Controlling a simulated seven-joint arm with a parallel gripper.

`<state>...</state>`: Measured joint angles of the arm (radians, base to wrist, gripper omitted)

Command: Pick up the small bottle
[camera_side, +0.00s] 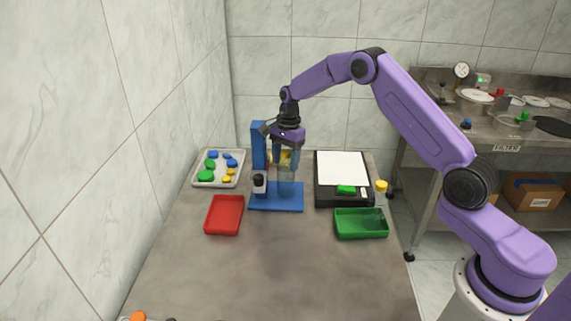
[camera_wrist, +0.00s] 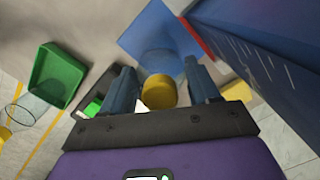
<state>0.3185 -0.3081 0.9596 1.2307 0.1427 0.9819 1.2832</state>
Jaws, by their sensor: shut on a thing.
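My gripper (camera_side: 286,160) reaches down over the blue base plate of a stand and is shut on a clear small bottle with a yellow cap. The yellow cap (camera_wrist: 158,93) shows between the two fingers in the wrist view, with the see-through bottle body (camera_wrist: 160,64) beyond it. In the side view the bottle is partly hidden by the fingers, and I cannot tell whether its bottom touches the plate. Another clear bottle with a yellow cap (camera_side: 381,186) stands at the table's right edge. A white bottle with a black cap (camera_side: 260,184) stands left of my gripper.
The blue stand has an upright column (camera_side: 259,146) close behind my gripper and a flat base (camera_side: 276,205). A red tray (camera_side: 224,229), a green tray (camera_side: 361,233), a black device (camera_side: 330,202) and a tray of coloured caps (camera_side: 199,183) surround it. The table's front is largely clear.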

